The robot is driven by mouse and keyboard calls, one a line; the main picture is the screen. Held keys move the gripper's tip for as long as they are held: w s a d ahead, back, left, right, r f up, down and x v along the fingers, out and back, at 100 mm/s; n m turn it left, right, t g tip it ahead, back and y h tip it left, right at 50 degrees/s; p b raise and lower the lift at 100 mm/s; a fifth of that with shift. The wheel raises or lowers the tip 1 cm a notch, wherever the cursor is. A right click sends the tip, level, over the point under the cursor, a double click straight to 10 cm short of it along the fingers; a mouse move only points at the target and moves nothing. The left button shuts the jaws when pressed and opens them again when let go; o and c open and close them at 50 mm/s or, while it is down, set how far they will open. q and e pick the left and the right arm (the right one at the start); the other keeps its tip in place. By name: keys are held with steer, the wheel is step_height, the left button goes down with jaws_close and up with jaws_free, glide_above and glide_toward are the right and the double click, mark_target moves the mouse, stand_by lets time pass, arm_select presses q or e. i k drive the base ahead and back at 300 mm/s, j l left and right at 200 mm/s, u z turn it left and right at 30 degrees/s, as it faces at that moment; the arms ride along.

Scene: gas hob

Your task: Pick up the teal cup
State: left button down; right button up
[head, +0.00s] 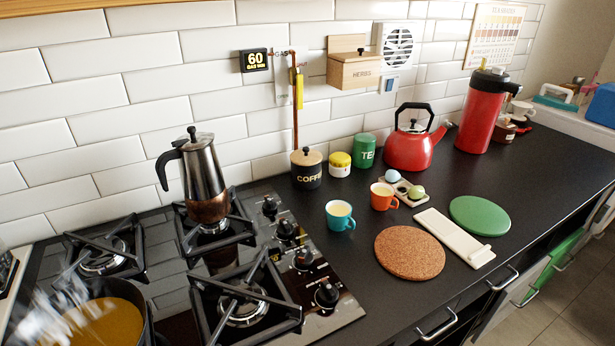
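The teal cup (340,215) stands upright on the black worktop, just right of the gas hob, with its handle to the right. Its inside looks pale cream and I see nothing standing in it. An orange cup (381,197) stands close by, behind and to its right, with a gap between them. A round cork mat (410,252) lies in front and to the right of the teal cup. Neither of my grippers can be made out in the head view.
The hob (312,265) carries a moka pot (203,185) and a pot of orange liquid (103,322) with a pale blur over it. Behind the cup stand the coffee jar (307,172), tea tin (364,151) and red kettle (408,150). Worktop directly around the cup is clear.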

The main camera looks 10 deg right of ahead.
mark_target(337, 211)
steer(key=i+l+u, duration=0.3)
steer(key=l, duration=0.15)
steer(key=l+u, duration=0.25)
steer(key=l, duration=0.2)
steer(key=i+l+u, duration=0.15)
steer(key=l+u, duration=0.15)
steer(key=l, duration=0.2)
steer(key=l+u, duration=0.3)
steer(key=l, duration=0.2)
